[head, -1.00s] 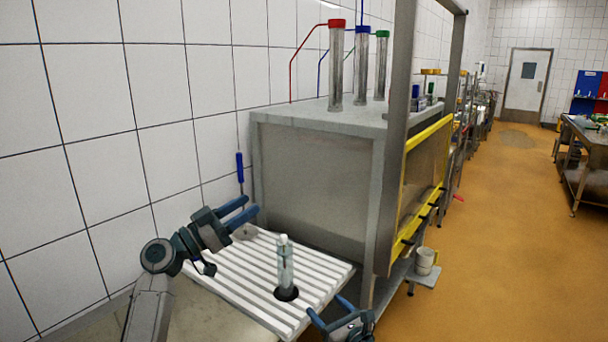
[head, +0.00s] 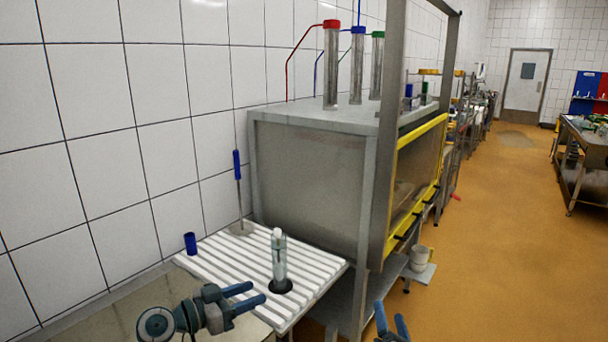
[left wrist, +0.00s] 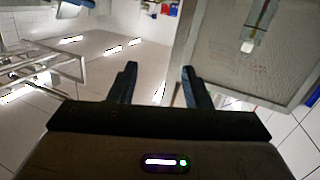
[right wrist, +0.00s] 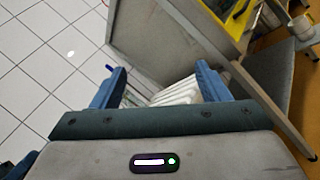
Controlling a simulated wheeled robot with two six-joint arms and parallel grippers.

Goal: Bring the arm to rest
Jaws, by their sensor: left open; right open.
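My left gripper (head: 253,297) is open and empty in the head view, above the front left part of the ribbed white board. Its two open fingers also show in the left wrist view (left wrist: 160,84), with nothing between them. My right gripper (head: 392,322) is at the bottom edge of the head view, right of the board and mostly cut off. In the right wrist view (right wrist: 160,84) its fingers are apart and nothing is held.
The ribbed white board (head: 215,258) carries a clear cylinder (head: 279,262) on a dark round base, a blue cup (head: 190,243) and a blue-handled tool (head: 238,180). A large grey steel cabinet (head: 305,180) stands behind. Orange floor (head: 490,240) is open at right.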

